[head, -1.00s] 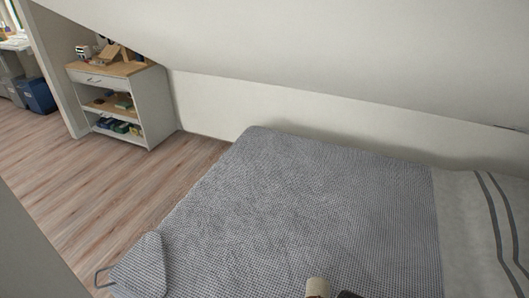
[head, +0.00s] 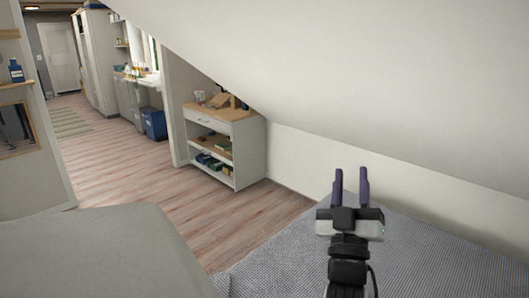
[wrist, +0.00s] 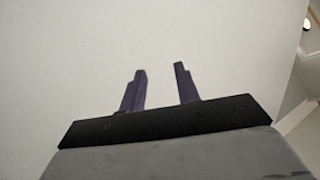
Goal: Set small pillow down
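My gripper (head: 351,185) is raised in front of the bed in the head view, its two purple fingers pointing up. The wrist view shows the fingers (wrist: 160,75) apart with only a plain pale surface behind and between them. The gripper is open and empty. The bed (head: 425,265) has a grey, finely checked cover and lies below and behind my arm. I cannot make out a small pillow in either view now. The near left part of the bed is hidden or out of frame.
A white shelf unit (head: 247,155) with a wooden top stands beyond the bed. A sloped ceiling (head: 400,80) comes down low over the bed. A plain grey surface (head: 95,255) blocks the lower left. Wooden floor (head: 125,175) lies clear towards the blue bin (head: 154,124).

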